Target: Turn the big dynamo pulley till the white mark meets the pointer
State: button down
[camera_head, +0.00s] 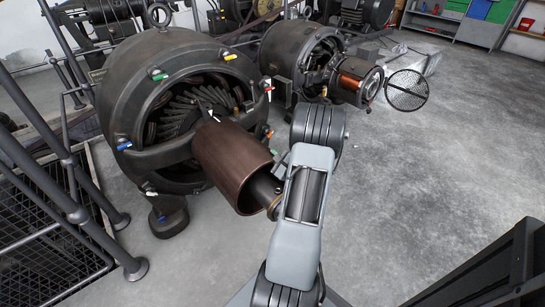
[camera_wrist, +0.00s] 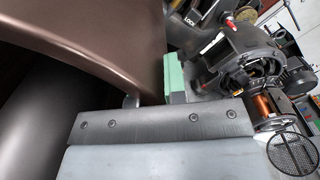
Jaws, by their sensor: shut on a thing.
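The big dynamo (camera_head: 130,95) stands at the left in the head view. Its brown pulley (camera_head: 232,160) faces me, with a dark shaft end jutting out. A small white mark (camera_head: 213,116) shows at the pulley's far upper edge, close to a dark pointed piece that looks like the pointer (camera_head: 205,108). In the wrist view the pulley (camera_wrist: 85,45) fills the upper left. My gripper (camera_wrist: 150,108), a grey jaw with a bolted dark pad, lies against the pulley's rim and is shut on it.
A smaller dynamo with a copper winding (camera_head: 360,80) and a round mesh guard (camera_head: 407,90) stand behind to the right. Railings (camera_head: 65,170) and a mesh-covered pit (camera_head: 40,250) lie at the left. The concrete floor (camera_head: 430,150) at the right is clear.

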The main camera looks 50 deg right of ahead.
jog(key=shift+r, duration=0.1)
jog(key=c, duration=1.2)
grip_release()
jog(key=shift+s, duration=0.1)
jog(key=s, duration=0.4)
jog(key=s+a+p, duration=0.1)
jog(key=s, duration=0.3)
jog(key=s+p, duration=0.1)
jog(key=s, duration=0.3)
jog(key=shift+s+a, duration=0.1)
jog(key=shift+a, duration=0.2)
jog(key=shift+s+a, duration=0.15)
jog(key=shift+s, duration=0.5)
